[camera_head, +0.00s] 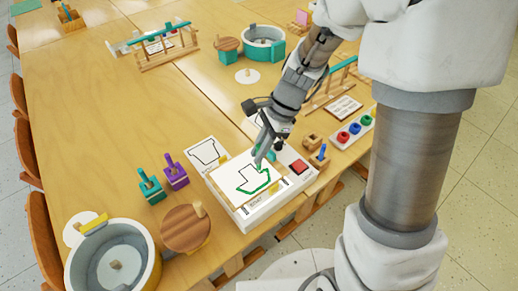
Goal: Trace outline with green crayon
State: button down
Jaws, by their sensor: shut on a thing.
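A white sheet (226,176) with a boat-like outline lies on a white box-like board (243,218) near the table's front edge. Thick green line runs along the lower part of the outline (256,190); the upper part shows thin black line. My gripper (260,156) points down over the sheet's upper right part, at the outline's right side. It is shut on a small green crayon (257,168), whose tip seems at or just above the paper. The fingers hide most of the crayon, so I cannot tell whether it touches.
Left of the board are another outline sheet (205,153), a purple block (175,177), a teal block (151,190) and a round wooden lid (183,229). A red-topped block (299,167) and wooden blocks stand close on the right. A tub (113,262) is front left.

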jog(key=shift+f+b, duration=0.7)
jog(key=shift+f, duration=0.35)
jog(key=shift+r+p, duration=0.15)
jog(key=shift+p, duration=0.15)
jog(key=shift+w+a+p, duration=0.45)
jog(key=shift+w+p, duration=0.1)
jog(key=shift+w, duration=0.1)
dwell(0.9)
jog(key=shift+w+a, duration=0.1)
jog(key=shift+w, duration=0.1)
jog(key=shift+w+a+p, duration=0.4)
jog(key=shift+w+p, duration=0.1)
jog(key=shift+w, duration=0.05)
dwell(0.7)
jog(key=shift+a, duration=0.2)
jog(key=shift+s+a+p, duration=0.45)
jog(key=shift+s+a, duration=0.05)
jog(key=shift+a, duration=0.2)
jog(key=shift+s+a+p, duration=0.4)
jog(key=shift+s+a, duration=0.05)
jog(key=shift+a, duration=0.25)
dwell(2.0)
